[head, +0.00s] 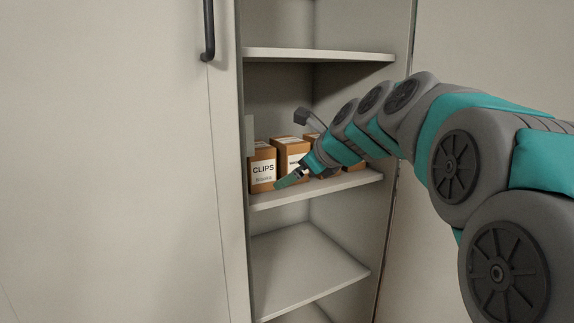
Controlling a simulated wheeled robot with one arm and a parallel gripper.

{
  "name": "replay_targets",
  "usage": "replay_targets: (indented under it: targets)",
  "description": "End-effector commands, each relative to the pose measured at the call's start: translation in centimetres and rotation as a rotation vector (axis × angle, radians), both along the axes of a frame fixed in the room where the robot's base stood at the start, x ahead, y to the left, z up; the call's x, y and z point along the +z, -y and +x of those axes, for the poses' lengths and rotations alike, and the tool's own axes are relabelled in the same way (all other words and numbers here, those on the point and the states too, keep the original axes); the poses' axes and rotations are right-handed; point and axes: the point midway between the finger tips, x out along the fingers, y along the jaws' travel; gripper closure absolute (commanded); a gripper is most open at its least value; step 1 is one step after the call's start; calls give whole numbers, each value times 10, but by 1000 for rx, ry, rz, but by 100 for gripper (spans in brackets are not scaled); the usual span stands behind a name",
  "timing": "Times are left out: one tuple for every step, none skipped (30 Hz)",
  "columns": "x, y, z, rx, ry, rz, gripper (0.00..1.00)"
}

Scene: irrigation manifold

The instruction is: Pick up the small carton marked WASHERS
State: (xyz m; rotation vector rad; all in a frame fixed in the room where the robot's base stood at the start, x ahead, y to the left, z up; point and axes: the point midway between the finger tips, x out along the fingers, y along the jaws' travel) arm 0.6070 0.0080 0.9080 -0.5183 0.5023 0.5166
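Several small brown cartons with white labels stand in a row on the middle shelf of an open cabinet. The leftmost carton (263,168) reads CLIPS. The carton to its right (290,147) has a label partly covered by my gripper, and I cannot read it. More cartons show only in part behind my arm. I cannot tell which one is marked WASHERS. My gripper (291,178) is at the front of the shelf, in front of the second carton. I cannot tell whether its fingers are open or whether it touches a carton.
The cartons' shelf (325,190) has a front edge just below my gripper. Another shelf (320,55) is above, and an empty-looking lower shelf (305,265) is below. A closed door panel (120,150) with a dark handle (208,30) stands at the left.

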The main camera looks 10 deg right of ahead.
Motion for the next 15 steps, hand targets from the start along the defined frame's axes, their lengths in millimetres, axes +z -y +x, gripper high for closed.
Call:
replay_targets:
  targets:
    - [18,11,17,-76,17,95,0]
    - [27,16,24,-117,25,148,0]
    - [40,22,31,-160,36,212,0]
    - [48,25,36,-186,44,253,0]
    - [54,29,40,-208,48,287,0]
    - [61,32,44,-233,52,328,0]
    - [65,34,46,-247,55,352,0]
    - [67,36,48,-259,55,372,0]
    - [70,38,50,-271,57,392,0]
    - [71,39,52,-277,57,403,0]
    - [72,39,54,-281,58,409,0]
    - [72,39,56,-284,58,416,0]
    - [71,38,58,-284,58,418,0]
    - [70,37,61,-285,58,419,0]
    - [68,35,65,-285,57,418,0]
